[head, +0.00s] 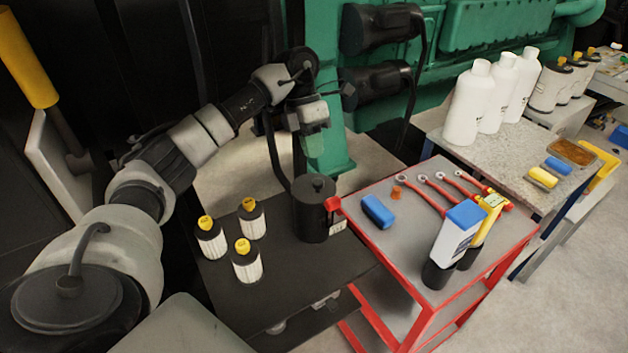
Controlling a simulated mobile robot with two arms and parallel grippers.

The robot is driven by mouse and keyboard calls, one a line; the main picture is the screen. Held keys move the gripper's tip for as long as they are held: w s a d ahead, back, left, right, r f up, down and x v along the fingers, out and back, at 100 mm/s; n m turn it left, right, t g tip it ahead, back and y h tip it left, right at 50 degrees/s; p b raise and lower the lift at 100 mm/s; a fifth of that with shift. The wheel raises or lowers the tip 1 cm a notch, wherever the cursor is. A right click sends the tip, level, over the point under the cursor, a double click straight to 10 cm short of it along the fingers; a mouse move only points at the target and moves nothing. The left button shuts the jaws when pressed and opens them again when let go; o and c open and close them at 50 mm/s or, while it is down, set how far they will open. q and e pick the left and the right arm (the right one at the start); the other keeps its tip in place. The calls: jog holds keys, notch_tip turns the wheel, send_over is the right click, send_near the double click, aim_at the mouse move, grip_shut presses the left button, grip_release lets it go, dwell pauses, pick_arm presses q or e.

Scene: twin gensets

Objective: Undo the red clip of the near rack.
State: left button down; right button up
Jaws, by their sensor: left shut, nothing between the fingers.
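A black canister (314,222) with a round knob on its lid stands upright at the back right of a low dark rack (300,285). A small red clip (332,203) shows at the canister's right side, above a pale label. From here I cannot tell whether the clip is fastened. My left gripper (314,143) hangs above and behind the canister, pointing down in front of the green engine frame. It is shut and empty, apart from the clip. My right gripper is not in view.
Several white, yellow-capped cylinders (247,260) stand on the rack's left part. A red cart (395,250) close on the right holds red-handled wrenches (425,197), a blue block (378,211) and a blue-capped bottle (452,240). Green machinery (330,165) rises behind.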

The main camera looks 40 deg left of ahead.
pick_arm(q)
jog(key=shift+s+d+r, duration=0.15)
jog(key=shift+s+d, duration=0.05)
jog(key=shift+d, duration=0.3)
jog(key=shift+f, duration=0.2)
jog(key=p, duration=0.2)
send_near(332, 215)
jog(key=f, duration=0.1)
jog(key=s+f, duration=0.1)
jog(key=shift+s+d+f, duration=0.1)
jog(key=shift+d+f, duration=0.15)
jog(key=shift+f, duration=0.05)
jog(key=shift+d+f, duration=0.1)
jog(key=shift+f, duration=0.3)
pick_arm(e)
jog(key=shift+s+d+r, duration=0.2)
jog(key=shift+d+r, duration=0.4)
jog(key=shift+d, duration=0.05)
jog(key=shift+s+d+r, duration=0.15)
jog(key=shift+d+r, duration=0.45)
pick_arm(q)
jog(key=shift+s+d, duration=0.1)
jog(key=shift+d, duration=0.05)
